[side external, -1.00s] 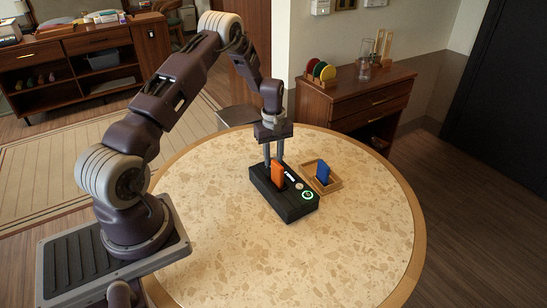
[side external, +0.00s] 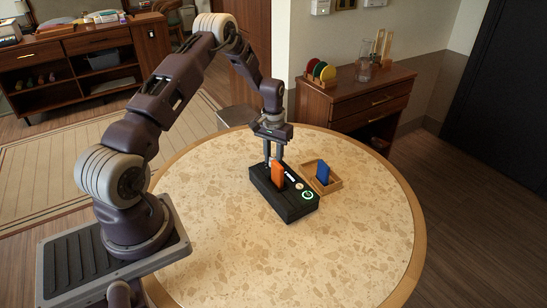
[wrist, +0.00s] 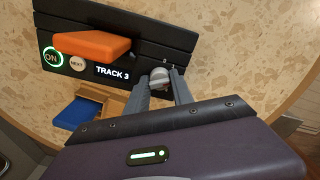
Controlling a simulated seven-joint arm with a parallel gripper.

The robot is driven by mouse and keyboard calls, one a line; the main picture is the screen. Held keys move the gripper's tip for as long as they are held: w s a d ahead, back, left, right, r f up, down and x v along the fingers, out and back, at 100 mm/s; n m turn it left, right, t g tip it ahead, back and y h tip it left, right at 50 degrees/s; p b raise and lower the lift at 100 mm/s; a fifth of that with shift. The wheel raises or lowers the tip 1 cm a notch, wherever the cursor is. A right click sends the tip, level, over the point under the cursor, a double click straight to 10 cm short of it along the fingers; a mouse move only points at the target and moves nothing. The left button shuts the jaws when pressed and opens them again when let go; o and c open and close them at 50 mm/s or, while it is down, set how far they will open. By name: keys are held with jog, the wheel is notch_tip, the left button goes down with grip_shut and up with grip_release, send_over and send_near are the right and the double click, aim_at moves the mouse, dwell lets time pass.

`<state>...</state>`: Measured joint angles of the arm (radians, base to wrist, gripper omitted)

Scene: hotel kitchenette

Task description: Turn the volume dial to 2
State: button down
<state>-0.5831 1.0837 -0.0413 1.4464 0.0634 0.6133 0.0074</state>
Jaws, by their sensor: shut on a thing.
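The black player box (side external: 290,208) lies on the round table, and it also fills the upper left of the wrist view (wrist: 100,12). Its pale grey volume dial (wrist: 159,75) sits at one end of the panel; a small mark beside it is too small to read. My gripper (wrist: 161,84) is shut on the dial, one finger on each side. In the side view my gripper (side external: 272,163) is at the box's far end, and its fingers and the box hide the dial. An orange cartridge (side external: 278,174) stands upright in the box.
The panel has a green-ringed ON button (wrist: 53,57), a NEXT button (wrist: 77,64) and a display (wrist: 112,75) reading TRACK 3. A wooden tray (side external: 334,185) with a blue cartridge (side external: 322,172) stands close beside the box. The front of the table (side external: 280,265) is clear.

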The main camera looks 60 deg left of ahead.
jog(key=shift+m, duration=0.9)
jog(key=c, duration=1.1)
grip_release()
jog(key=shift+r, duration=0.1)
notch_tip(320, 180, up, 7)
